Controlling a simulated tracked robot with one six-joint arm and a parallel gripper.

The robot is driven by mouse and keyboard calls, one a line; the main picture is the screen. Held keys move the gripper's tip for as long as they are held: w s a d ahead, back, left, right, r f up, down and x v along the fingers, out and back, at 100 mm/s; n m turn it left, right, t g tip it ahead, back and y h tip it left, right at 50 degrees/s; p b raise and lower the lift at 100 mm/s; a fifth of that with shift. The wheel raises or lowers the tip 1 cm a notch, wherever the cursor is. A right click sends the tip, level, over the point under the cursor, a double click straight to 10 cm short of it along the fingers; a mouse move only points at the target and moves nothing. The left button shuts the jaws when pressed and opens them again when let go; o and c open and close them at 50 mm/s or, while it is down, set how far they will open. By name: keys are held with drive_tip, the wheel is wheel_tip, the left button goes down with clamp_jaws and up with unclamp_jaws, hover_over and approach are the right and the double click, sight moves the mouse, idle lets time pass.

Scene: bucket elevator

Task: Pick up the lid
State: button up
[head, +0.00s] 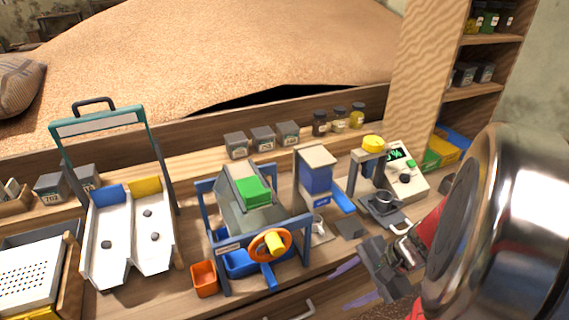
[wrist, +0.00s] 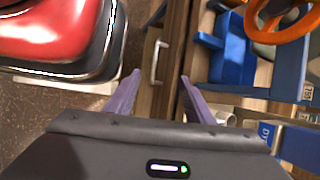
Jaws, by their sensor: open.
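I cannot tell for certain which thing is the lid. A flat dark grey square piece (head: 349,228) lies on the bench between the blue-and-cream box and the moisture meter, and may be it. My gripper (head: 338,288) is in front of the bench edge, nearer to me than that piece. In the wrist view its two purple fingers (wrist: 160,80) are apart with nothing between them. The drawer front lies beyond them.
The crank frame with its orange wheel (head: 270,244) stands left of my gripper. An orange cup (head: 204,278) is beside it. The meter (head: 404,176) and a small dark cup (head: 384,197) are at the right. A drawer handle (wrist: 158,62) projects below the bench edge.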

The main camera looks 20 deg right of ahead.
drive_tip(key=w+d+f+m+t+h, duration=0.1)
drive_tip(key=w+d+m+t+h, duration=0.1)
drive_tip(key=d+m+t, duration=0.3)
drive_tip(key=w+d+f+m+t+h, duration=0.1)
drive_tip(key=d+m+t, duration=0.4)
drive_tip(key=d+m, duration=0.8)
drive_tip(key=shift+w+f+m+h, duration=0.35)
drive_tip(key=shift+w+m+h, duration=0.45)
drive_tip(key=shift+h, duration=0.3)
approach(360, 232)
drive_tip(key=shift+x, duration=1.9)
drive_tip(key=shift+x, duration=2.6)
drive_tip(key=shift+c, duration=0.3)
